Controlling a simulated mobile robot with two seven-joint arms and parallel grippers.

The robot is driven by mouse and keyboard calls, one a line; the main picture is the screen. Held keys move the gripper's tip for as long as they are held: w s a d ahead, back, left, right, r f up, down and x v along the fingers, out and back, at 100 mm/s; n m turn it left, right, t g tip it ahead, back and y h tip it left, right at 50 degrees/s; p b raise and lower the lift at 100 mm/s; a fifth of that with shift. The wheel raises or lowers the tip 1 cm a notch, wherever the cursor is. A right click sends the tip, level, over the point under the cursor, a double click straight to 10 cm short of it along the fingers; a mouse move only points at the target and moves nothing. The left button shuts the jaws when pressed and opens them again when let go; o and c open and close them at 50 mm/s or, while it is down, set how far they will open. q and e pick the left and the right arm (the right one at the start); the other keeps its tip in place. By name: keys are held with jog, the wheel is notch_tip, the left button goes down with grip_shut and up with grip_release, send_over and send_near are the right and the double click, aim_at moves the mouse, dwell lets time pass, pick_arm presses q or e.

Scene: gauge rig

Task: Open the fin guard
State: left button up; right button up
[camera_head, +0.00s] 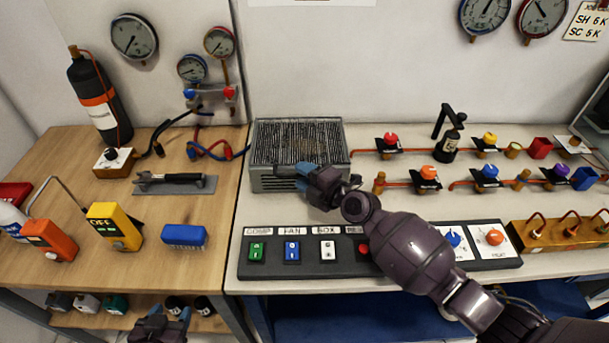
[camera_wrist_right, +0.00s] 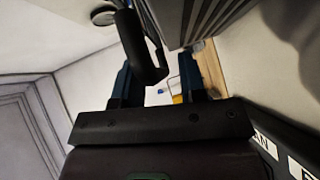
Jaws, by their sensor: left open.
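The fin guard (camera_head: 300,130) is a grey box-like unit with a finned grille on top, on the right bench. My right gripper (camera_head: 300,178) is at its front face. In the right wrist view, a black handle (camera_wrist_right: 138,48) beside the finned unit (camera_wrist_right: 185,20) lies between the blue fingers of my right gripper (camera_wrist_right: 168,80), nearer the left finger. The fingers are apart, with a gap beside the handle. Whether a finger touches the handle cannot be told. My left gripper (camera_head: 163,318) is open and empty, low in front of the left bench.
A switch panel (camera_head: 340,266) lies in front of the unit, under my right arm. Red pipes with valves (camera_head: 425,178) are to its right. A blue block (camera_head: 184,237), yellow box (camera_head: 114,226) and grey plate with a black handle (camera_head: 175,182) lie on the left bench.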

grip_shut()
dwell(0.4)
